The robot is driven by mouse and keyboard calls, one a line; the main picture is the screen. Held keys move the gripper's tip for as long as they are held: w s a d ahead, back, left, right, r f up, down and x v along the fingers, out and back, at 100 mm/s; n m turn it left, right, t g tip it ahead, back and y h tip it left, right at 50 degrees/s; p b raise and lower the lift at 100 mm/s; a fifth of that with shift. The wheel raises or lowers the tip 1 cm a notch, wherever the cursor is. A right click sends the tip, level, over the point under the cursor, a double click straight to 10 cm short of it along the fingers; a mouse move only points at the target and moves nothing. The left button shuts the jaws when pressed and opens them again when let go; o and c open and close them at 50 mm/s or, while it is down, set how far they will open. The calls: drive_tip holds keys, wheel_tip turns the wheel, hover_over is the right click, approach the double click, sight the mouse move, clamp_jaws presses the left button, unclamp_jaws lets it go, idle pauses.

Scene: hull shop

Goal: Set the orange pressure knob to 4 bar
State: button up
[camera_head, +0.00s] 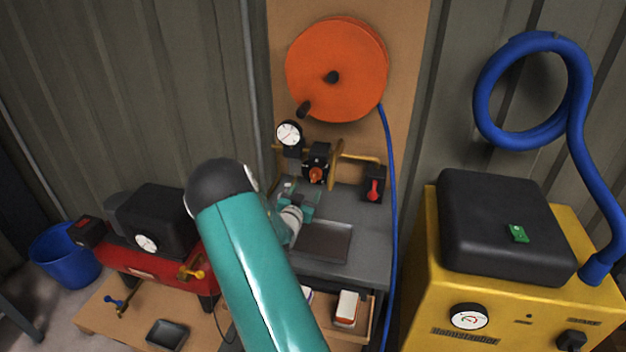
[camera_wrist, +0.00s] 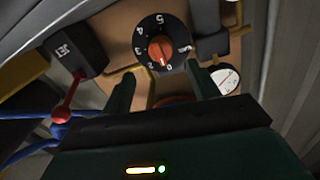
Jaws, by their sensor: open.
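The orange pressure knob (camera_head: 316,175) sits on a black regulator at the back of the grey bench. In the wrist view, the orange knob (camera_wrist: 159,48) is at the centre of a black dial numbered up to 5 and marked BAR. A pale mark on the knob points down, toward the low numbers near 0; its exact reading is too small to tell. My gripper (camera_wrist: 161,82) is open, its two dark green fingers apart below the dial with nothing between them. In the head view my gripper (camera_head: 298,198) is just in front of the regulator, partly behind my arm.
A round gauge (camera_head: 289,133) stands left of the knob; it also shows in the wrist view (camera_wrist: 226,80). A red lever (camera_head: 374,188) on a block marked JET (camera_wrist: 78,50) is right of the knob. Brass pipes, an orange reel (camera_head: 345,60) and a tray (camera_head: 324,241) are near.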

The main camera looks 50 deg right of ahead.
sight(313, 178)
drive_tip(key=x, duration=0.8)
drive_tip(key=shift+w, duration=0.1)
drive_tip(key=c, duration=1)
drive_tip(key=shift+o, duration=0.2)
